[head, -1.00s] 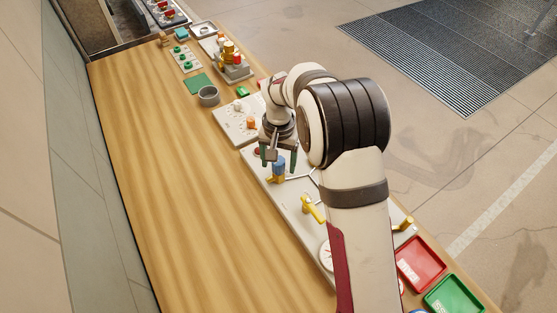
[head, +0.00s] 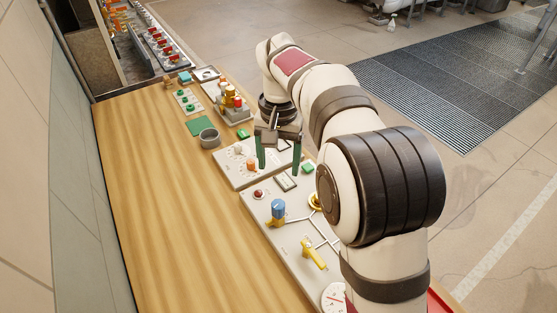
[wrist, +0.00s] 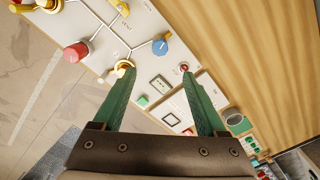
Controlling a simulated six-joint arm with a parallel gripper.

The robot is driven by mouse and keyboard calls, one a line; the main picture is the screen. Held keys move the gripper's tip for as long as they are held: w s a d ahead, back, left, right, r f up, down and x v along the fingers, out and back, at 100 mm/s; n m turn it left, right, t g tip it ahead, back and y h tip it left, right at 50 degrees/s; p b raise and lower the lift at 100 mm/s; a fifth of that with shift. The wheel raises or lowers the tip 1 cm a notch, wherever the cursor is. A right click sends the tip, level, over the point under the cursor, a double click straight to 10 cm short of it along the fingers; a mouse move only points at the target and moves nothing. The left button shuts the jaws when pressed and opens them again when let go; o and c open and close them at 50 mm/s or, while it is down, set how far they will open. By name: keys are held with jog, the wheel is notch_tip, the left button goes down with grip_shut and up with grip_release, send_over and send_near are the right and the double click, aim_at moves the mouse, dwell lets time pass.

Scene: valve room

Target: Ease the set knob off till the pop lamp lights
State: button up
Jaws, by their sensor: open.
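My gripper (head: 279,155) is open and empty, its two green fingers pointing down above the near panel's far end and the small panel. In the wrist view, the fingers (wrist: 156,78) spread over the panels, touching no knob. The near panel (head: 290,240) carries a blue knob (head: 278,209), a yellow lever (head: 314,254), a small red lamp-like dome (head: 258,194) and a brass fitting (head: 315,201), partly behind my arm. The small panel (head: 228,170) carries an orange knob (head: 251,164). Labels are too small to read, so I cannot tell which are the set knob and pop lamp.
A red knob (wrist: 77,50) shows in the wrist view. Farther along the bench stand a grey cup (head: 209,137), a green pad (head: 200,125) and a fixture with brass and red parts (head: 232,102). The bench's left side (head: 160,220) is clear wood.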

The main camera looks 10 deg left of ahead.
aim_at(278, 204)
jog(key=m, duration=0.5)
jog(key=shift+r, duration=0.15)
notch_tip(278, 204, down, 16)
jog(key=shift+r+m, duration=0.15)
jog(key=shift+m, duration=0.95)
